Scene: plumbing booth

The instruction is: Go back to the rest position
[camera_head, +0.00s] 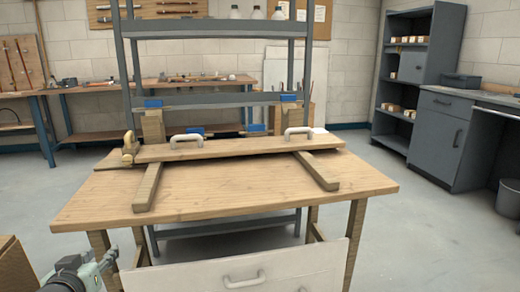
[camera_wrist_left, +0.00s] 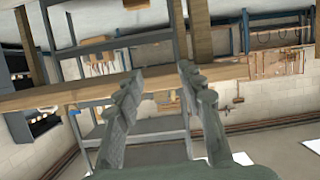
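My left gripper (camera_head: 108,262) is low at the bottom left of the head view, below the front left corner of the wooden table (camera_head: 230,207). In the left wrist view its two fingers (camera_wrist_left: 161,72) stand apart with nothing between them, so it is open and empty. My right gripper is in neither view. On the table a long wooden board (camera_head: 240,149) with two light grey handles (camera_head: 186,140) lies across two wooden bars (camera_head: 318,171). No gripper touches the board.
A pale panel with a handle (camera_head: 245,279) stands at the table's front. A grey metal rack (camera_head: 215,28) rises behind the table. A workbench (camera_head: 150,92) stands at the back left; a dark shelf (camera_head: 412,65) and cabinet (camera_head: 440,140) are at right.

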